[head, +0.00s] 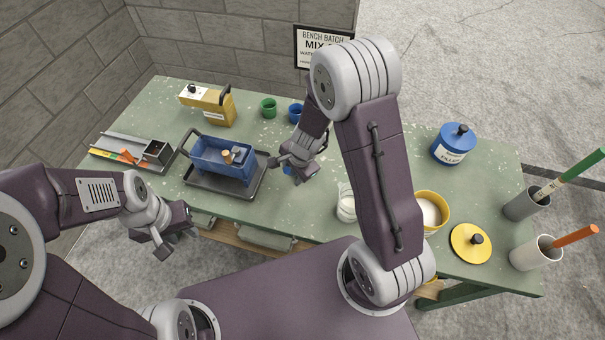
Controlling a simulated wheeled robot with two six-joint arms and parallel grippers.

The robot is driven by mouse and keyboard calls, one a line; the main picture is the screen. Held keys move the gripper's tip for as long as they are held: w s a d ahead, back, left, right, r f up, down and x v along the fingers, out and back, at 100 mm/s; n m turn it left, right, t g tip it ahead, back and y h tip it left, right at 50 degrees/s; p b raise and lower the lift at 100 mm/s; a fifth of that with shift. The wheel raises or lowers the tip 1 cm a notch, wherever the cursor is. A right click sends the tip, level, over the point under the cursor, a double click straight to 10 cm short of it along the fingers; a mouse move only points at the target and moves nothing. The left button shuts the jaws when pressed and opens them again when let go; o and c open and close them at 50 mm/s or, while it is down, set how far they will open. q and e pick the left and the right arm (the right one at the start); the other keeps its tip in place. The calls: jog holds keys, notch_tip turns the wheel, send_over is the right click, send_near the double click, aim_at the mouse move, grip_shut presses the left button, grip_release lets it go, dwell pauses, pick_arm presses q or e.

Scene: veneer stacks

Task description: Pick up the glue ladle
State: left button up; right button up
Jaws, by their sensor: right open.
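I cannot make out a glue ladle for certain. A small blue thing (288,170) shows just at my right gripper (290,174), mostly hidden by its fingers; I cannot tell what it is. My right gripper is open over the bench, just right of the blue bin (208,155). The bin stands on a dark tray (200,181) and has a tan-topped piece and a grey-blue piece in it. My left gripper (178,246) is in front of the bench's near left edge, apart from everything, with its fingers spread and empty.
Behind are a yellow machine (208,106), a green cup (268,108) and a blue cup (295,114).

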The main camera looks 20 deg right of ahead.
grip_shut()
jog(key=shift+r, duration=0.1)
